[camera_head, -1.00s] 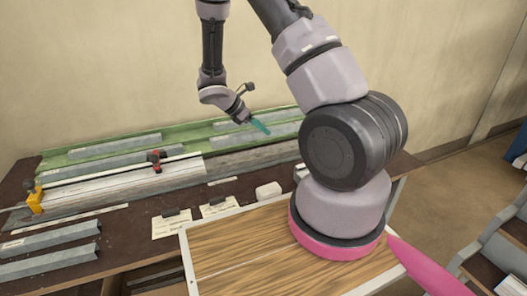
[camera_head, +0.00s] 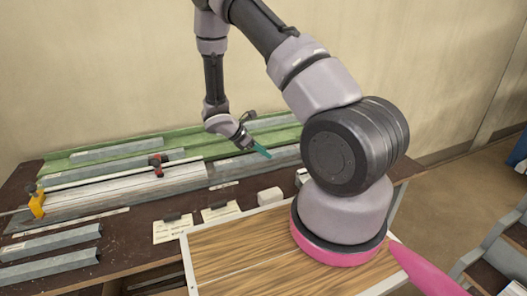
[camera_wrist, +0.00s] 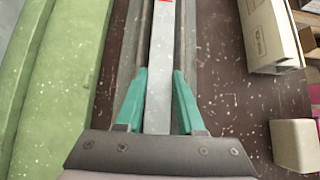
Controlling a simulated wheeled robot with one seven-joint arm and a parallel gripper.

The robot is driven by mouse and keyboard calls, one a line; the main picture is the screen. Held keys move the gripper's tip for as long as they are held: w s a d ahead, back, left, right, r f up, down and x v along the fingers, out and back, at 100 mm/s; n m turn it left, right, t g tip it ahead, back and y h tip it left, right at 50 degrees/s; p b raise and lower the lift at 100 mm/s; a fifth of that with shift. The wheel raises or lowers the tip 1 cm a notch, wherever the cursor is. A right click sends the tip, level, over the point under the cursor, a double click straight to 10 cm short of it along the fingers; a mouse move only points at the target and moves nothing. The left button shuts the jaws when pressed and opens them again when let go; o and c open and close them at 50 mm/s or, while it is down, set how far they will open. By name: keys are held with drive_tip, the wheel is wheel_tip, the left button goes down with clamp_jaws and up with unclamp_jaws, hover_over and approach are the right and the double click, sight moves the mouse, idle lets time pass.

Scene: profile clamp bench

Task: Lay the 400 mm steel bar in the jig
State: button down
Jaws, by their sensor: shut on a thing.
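My gripper (camera_head: 265,153) is at the right part of the jig (camera_head: 165,182), low over its bed. In the wrist view its teal fingers (camera_wrist: 159,75) stand on both sides of a grey steel bar (camera_wrist: 160,100) and are shut on it. The bar runs lengthwise along the jig's grey channel, with a red patch beyond the fingers at the top edge. Whether it touches the channel floor I cannot tell. The jig carries a red-and-black clamp (camera_head: 156,166) and a yellow clamp (camera_head: 37,204).
A green tray (camera_head: 105,148) with grey bars lies behind the jig; it also shows in the wrist view (camera_wrist: 60,90). More bars (camera_head: 50,266) lie front left. A pale block (camera_wrist: 296,145) and a white carton (camera_wrist: 270,35) stand close on the gripper's other side.

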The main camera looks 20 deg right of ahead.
drive_tip(key=shift+s+f, duration=0.1)
drive_tip(key=shift+f, duration=0.3)
drive_tip(key=c, duration=0.5)
unclamp_jaws()
drive_tip(key=shift+a, duration=0.1)
drive_tip(key=shift+r, duration=0.25)
drive_tip(key=v, duration=1.2)
drive_tip(key=shift+r, duration=0.35)
drive_tip(key=s+d+r+m+y, duration=0.1)
drive_tip(key=s+r+m+y, duration=0.3)
drive_tip(key=r, duration=0.5)
drive_tip(key=s+d+r+m+y, duration=0.1)
drive_tip(key=s+r+m, duration=0.2)
drive_tip(key=r+m, duration=0.5)
drive_tip(key=s+r+m+t+y, duration=0.2)
drive_tip(key=s+r+m, duration=0.1)
drive_tip(key=s+r, duration=0.1)
drive_tip(key=s+a+r+m+t+y, duration=0.1)
drive_tip(key=s+r+m+t+y, duration=0.1)
drive_tip(key=s+r, duration=0.3)
drive_tip(key=s+r+m+t+y, duration=0.2)
drive_tip(key=s+r+m, duration=0.3)
drive_tip(key=r, duration=0.3)
drive_tip(key=shift+s+a+t, duration=0.2)
drive_tip(key=shift+s+t, duration=0.05)
drive_tip(key=shift+t, duration=0.35)
